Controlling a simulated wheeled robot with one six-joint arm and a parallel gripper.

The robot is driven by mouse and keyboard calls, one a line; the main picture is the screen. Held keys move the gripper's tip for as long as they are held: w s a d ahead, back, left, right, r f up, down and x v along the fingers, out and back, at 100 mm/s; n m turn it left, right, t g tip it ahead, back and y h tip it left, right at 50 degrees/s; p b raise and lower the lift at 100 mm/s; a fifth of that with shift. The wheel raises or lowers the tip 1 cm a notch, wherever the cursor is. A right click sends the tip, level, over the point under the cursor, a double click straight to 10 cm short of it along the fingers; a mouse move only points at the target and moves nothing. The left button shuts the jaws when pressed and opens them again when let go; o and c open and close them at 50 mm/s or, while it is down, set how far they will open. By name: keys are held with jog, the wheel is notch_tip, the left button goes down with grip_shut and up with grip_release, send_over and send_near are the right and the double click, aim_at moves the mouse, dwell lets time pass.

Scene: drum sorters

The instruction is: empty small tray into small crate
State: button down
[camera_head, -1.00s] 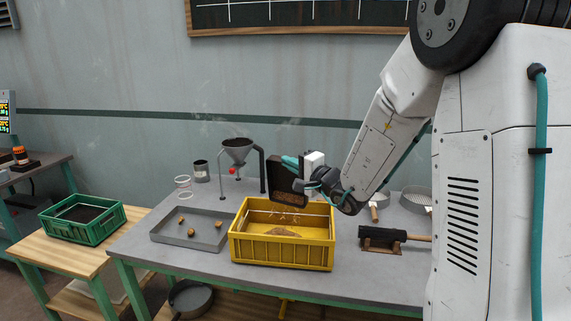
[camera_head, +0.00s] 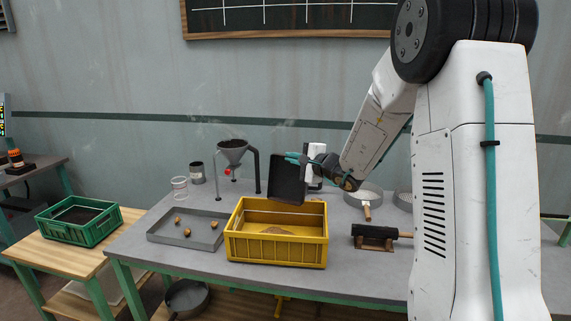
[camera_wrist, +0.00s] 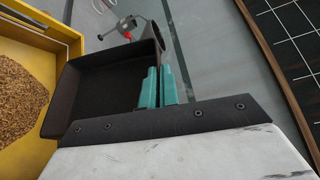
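My gripper (camera_head: 300,159) is shut on the rim of a small black tray (camera_head: 287,181). The tray is tipped steeply above the back of the yellow crate (camera_head: 276,249) on the grey table. In the wrist view, the teal fingers (camera_wrist: 158,88) pinch the edge of the tray (camera_wrist: 98,84), whose dark inside looks bare. A heap of brown grains (camera_wrist: 22,98) lies in the yellow crate, whose rim (camera_wrist: 40,27) also shows there. Part of the crate floor is hidden by its front wall in the head view.
A grey tray (camera_head: 204,239) with several small brown lumps lies left of the crate. A funnel stand (camera_head: 234,151) is behind. A green crate (camera_head: 80,223) sits on the wooden side table. A dark roller on a stand (camera_head: 374,236) and a sieve (camera_head: 361,193) are at the right.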

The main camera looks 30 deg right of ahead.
jog(key=w+d+f+m+g+y, duration=0.3)
jog(key=w+d+f+m+g, duration=0.2)
jog(key=w+d+f+m, duration=0.6)
jog(key=d, duration=0.3)
jog(key=shift+w+f+g, duration=0.35)
jog(key=shift+w+g, duration=0.05)
jog(key=shift+d, duration=0.1)
jog(key=shift+r, duration=2.05)
